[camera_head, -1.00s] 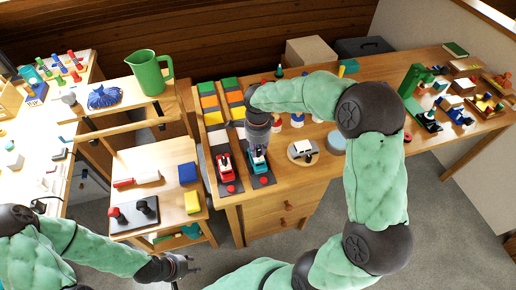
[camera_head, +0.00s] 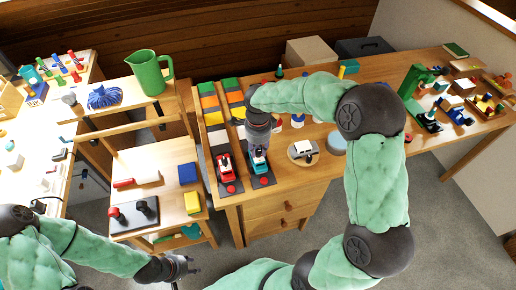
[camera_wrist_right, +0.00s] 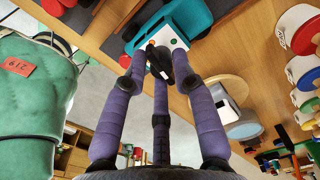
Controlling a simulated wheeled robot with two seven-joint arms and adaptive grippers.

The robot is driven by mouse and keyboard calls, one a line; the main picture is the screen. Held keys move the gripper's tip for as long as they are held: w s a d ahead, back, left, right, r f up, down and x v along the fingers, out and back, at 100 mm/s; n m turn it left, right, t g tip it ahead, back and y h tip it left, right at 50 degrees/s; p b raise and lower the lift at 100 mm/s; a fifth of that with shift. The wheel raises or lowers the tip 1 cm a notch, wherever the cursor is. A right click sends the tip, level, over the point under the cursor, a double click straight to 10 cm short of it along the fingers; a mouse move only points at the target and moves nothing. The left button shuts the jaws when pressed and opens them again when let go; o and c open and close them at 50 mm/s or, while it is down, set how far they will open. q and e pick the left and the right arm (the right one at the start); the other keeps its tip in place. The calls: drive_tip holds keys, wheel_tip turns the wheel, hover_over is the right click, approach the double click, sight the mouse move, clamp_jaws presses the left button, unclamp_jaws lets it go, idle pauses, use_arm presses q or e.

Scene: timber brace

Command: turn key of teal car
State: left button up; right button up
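The teal car (camera_head: 259,162) stands on a dark strip at the front of the wooden desk, right of a red car (camera_head: 225,165). My right gripper (camera_head: 257,150) points down over the teal car and covers part of it. In the right wrist view the teal car (camera_wrist_right: 190,17) shows at the top, with a white panel and an orange dot.
A grey-white toy car on a round wooden base (camera_head: 303,151) stands right of the teal car. Coloured blocks (camera_head: 232,98) lie behind the cars. A shelved wooden stand (camera_head: 150,170) with a green jug (camera_head: 149,73) is at the left.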

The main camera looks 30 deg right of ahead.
sight(258, 151)
drive_tip(key=shift+o, duration=0.5)
drive_tip(key=shift+r, duration=0.55)
wheel_tip(258, 151, up, 11)
